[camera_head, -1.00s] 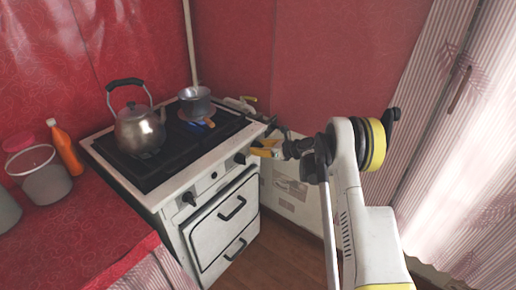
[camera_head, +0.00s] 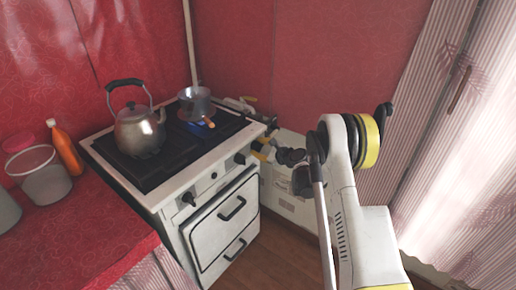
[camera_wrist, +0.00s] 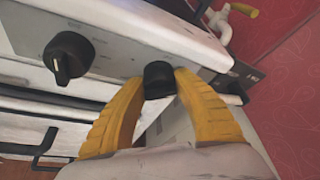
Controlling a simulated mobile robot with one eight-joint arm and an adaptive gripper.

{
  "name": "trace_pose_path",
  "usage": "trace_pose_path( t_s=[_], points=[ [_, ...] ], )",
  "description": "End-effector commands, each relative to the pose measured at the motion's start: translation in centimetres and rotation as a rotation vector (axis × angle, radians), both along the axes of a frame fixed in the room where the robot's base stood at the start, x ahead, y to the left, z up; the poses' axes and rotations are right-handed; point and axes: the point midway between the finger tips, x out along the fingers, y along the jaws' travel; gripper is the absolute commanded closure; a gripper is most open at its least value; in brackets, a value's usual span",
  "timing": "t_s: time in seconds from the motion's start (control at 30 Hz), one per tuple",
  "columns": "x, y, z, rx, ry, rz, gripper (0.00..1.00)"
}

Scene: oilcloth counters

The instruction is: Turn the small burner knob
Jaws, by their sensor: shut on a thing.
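The white stove (camera_head: 215,190) has black knobs along its front panel. My gripper (camera_wrist: 157,90) has yellow fingers, one on each side of a black knob (camera_wrist: 160,79) near the stove's right corner, and is shut on it. Another black knob (camera_wrist: 68,57) sits to the left, untouched. A small pot (camera_head: 195,102) stands on the back right burner, with blue flame at its base.
A metal kettle (camera_head: 139,130) stands on the stove's left side. The oven door handle (camera_head: 233,208) juts out below the panel. An orange bottle (camera_head: 66,150) and a bucket (camera_head: 40,173) stand on the red counter. A white cabinet (camera_head: 288,190) is right of the stove.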

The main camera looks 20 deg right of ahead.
Motion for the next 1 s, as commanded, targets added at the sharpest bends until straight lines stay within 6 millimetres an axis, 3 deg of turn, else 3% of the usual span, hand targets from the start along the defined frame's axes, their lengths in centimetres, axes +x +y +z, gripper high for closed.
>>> trace_pose_path(
  t_s=[0.6, 0.63, 0.7, 1.0],
  points=[
    [0.08, 0.03, 0.06, -0.040, -0.031, 0.000, 0.95],
    [0.08, 0.03, 0.06, -0.040, -0.031, 0.000, 0.59],
    [0.08, 0.02, 0.05, -0.040, -0.031, 0.000, 0.41],
    [0.05, -0.01, 0.05, -0.026, -0.020, 0.000, 0.41]
  ],
)
